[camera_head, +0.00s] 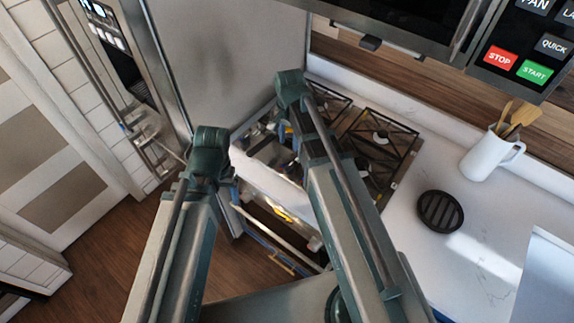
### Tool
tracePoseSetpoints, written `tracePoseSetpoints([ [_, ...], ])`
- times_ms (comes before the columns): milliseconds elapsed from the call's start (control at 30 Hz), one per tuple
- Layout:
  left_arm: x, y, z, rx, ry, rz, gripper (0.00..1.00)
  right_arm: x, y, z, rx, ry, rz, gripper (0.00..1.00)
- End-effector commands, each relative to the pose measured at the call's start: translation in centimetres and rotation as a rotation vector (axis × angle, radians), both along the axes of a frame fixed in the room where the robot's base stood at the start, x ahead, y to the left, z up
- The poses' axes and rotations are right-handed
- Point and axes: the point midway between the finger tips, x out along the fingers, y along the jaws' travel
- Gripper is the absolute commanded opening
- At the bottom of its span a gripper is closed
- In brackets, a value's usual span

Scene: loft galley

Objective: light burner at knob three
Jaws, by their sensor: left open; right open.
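The gas stove (382,150) has dark square grates and burners and lies beyond my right arm. Its left part is covered by that arm. The bright stove front (268,182) shows between my two arms. The knobs cannot be made out there, so I cannot tell which is knob three or whether any burner is lit. My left gripper (232,182) is open and empty near the left end of the stove front, partly hidden by its own wrist. My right gripper (277,150) is open over the stove's left front area, partly hidden by its arm. I cannot tell if either touches anything.
An oven handle (275,238) runs below the stove front. A tall grey panel (235,70) stands left of the stove. A microwave (400,25) hangs above. A white utensil jug (490,152) and a round black trivet (440,211) sit on the white counter at right.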

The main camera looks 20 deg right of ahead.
Motion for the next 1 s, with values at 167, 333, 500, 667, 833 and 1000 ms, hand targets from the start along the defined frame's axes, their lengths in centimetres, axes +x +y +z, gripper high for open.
tracePoseSetpoints([
  [167,0.0,0.0,-2.6,0.001,0.0,-0.004,0.82,0.0,0.0,-2.6,0.0,0.0,0.0,0.5],
  [333,0.0,0.0,-5.0,0.002,0.0,-0.009,0.82,0.0,0.0,-5.0,0.0,0.0,0.0,0.5],
  [500,0.0,0.0,-7.4,0.003,0.0,-0.013,0.82,0.0,0.0,-7.4,0.0,0.0,0.0,0.5],
  [667,0.0,0.0,-9.6,0.003,0.0,-0.013,0.82,0.0,0.0,-9.6,0.0,0.0,0.0,0.5],
  [833,0.0,0.0,-11.7,0.003,0.0,-0.012,0.82,0.0,0.0,-11.7,0.0,0.0,0.0,0.5],
  [1000,0.0,0.0,-12.7,0.003,0.0,-0.011,0.82,0.0,0.0,-12.7,0.0,0.0,0.0,0.5],
])
